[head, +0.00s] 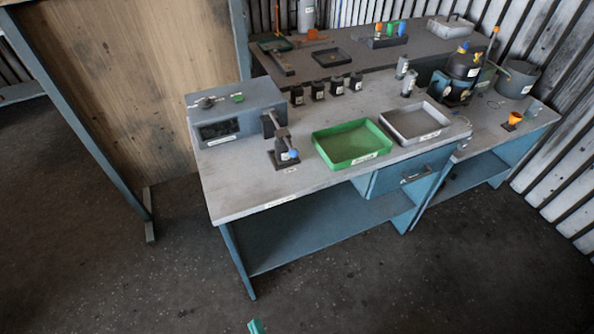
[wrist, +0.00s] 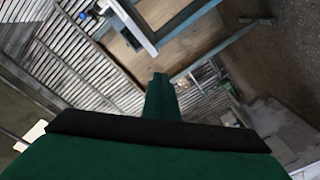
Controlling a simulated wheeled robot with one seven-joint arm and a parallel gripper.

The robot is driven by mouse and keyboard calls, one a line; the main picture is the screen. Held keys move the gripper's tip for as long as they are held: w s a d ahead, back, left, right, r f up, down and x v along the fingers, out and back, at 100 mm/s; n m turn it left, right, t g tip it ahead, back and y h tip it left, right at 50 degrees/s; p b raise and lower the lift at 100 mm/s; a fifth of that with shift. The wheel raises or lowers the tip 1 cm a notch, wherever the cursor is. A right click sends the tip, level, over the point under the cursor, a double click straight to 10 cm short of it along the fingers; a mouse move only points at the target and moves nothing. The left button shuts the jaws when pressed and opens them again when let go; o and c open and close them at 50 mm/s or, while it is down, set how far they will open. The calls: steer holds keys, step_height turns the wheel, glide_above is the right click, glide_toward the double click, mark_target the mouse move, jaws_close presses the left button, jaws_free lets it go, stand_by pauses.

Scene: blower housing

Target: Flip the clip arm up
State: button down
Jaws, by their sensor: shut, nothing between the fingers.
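A small dark clip-like fixture (head: 285,155) with a grey upper arm and a blue tip stands on the bench, in front of the grey-blue box. It looks like the clip, but it is too small to tell how its arm lies. My gripper (wrist: 160,80) shows in the wrist view as green fingers, shut together with nothing between them. In the head view a green tip of it (head: 256,326) shows at the bottom edge, over the floor, well apart from the bench and the fixture. The fixture does not show in the wrist view.
The grey-blue box (head: 236,112) stands left of the fixture. A green tray (head: 352,160) and a grey tray (head: 436,136) lie to its right. Several small black blocks (head: 318,91) stand behind. A dark housing (head: 463,66) is at the right. Floor before the bench is clear.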

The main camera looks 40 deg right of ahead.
steer(key=w+d+r+n+t+h, duration=0.2)
steer(key=w+d+r+n+h, duration=0.1)
steer(key=w+d+n, duration=0.7)
steer(key=w+d+r+n+t+h, duration=0.3)
steer(key=w+d+n, duration=0.7)
steer(key=d, duration=0.8)
steer(key=shift+w+n, duration=0.25)
steer(key=shift+n, duration=0.75)
steer(key=x, duration=0.9)
steer(key=shift+s+d+r, duration=0.1)
steer(key=shift+d+r, duration=0.05)
steer(key=shift+w+d+r, duration=0.1)
steer(key=shift+w+r, duration=0.05)
steer(key=shift+w, duration=0.1)
